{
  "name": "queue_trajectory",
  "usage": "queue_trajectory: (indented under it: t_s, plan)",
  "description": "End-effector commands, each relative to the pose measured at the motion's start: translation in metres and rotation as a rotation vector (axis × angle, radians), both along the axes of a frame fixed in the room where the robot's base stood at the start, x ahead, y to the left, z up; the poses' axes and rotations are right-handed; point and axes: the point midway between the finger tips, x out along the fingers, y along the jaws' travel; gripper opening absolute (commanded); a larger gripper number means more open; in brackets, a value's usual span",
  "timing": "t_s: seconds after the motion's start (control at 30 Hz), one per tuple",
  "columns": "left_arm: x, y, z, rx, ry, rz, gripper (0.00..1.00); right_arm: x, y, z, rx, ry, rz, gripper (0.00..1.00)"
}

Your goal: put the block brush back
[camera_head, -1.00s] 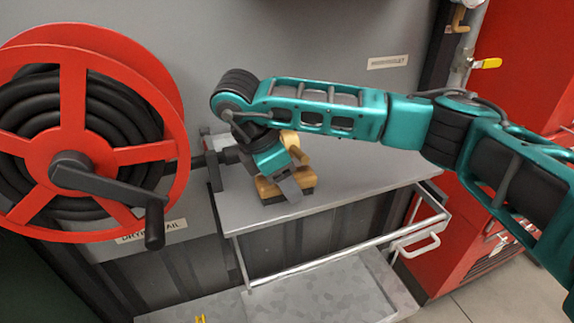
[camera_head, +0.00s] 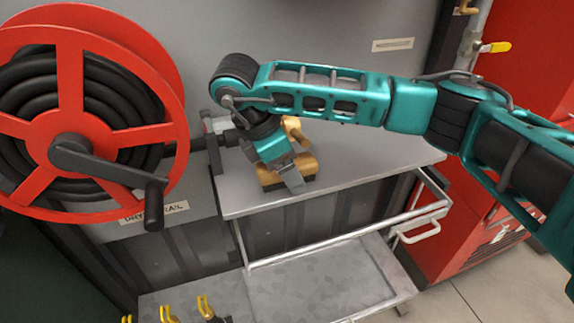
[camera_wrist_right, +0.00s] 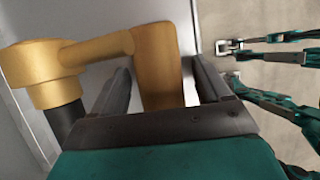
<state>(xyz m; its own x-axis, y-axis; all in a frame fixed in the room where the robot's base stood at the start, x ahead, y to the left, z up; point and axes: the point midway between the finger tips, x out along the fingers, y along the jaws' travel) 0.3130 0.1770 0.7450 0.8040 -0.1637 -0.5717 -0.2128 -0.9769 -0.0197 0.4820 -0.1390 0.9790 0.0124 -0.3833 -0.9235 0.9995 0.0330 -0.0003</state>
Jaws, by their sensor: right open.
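The block brush (camera_head: 302,166) stands at the left end of the grey shelf top, with a tan wooden body and a tan upper part. My right gripper (camera_head: 289,181) is down at it, with a finger in front of the tan body. In the right wrist view, the open jaws (camera_wrist_right: 165,92) of my right gripper have a tan upright part of the brush (camera_wrist_right: 158,65) between them. A tan arm runs left from it to a rounded end above a dark post. Contact with the fingers is unclear. My left gripper is not seen in the head view.
A red hose reel (camera_head: 75,140) with a black crank stands close on the left. A wire-framed rail (camera_head: 345,240) and a lower tray (camera_head: 315,280) are below the shelf top (camera_head: 370,165). Yellow-tipped items (camera_head: 205,307) stand at the bottom. A red cabinet (camera_head: 465,215) is right.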

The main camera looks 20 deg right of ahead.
Motion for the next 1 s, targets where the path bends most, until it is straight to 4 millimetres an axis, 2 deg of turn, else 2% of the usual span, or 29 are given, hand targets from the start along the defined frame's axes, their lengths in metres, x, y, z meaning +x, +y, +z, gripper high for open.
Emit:
queue_trajectory:
  t_s: [0.27,0.7,0.83,1.0]
  plan:
    - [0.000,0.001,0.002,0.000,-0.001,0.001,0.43,0.001,0.003,0.010,0.000,-0.003,0.000,0.77]
    - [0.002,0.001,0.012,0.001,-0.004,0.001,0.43,0.000,0.037,0.092,-0.001,-0.006,0.002,0.77]
    - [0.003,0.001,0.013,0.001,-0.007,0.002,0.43,-0.001,0.043,0.106,-0.001,-0.003,0.001,0.77]
    - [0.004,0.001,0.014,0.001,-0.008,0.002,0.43,-0.001,0.046,0.113,0.000,-0.002,0.001,0.77]
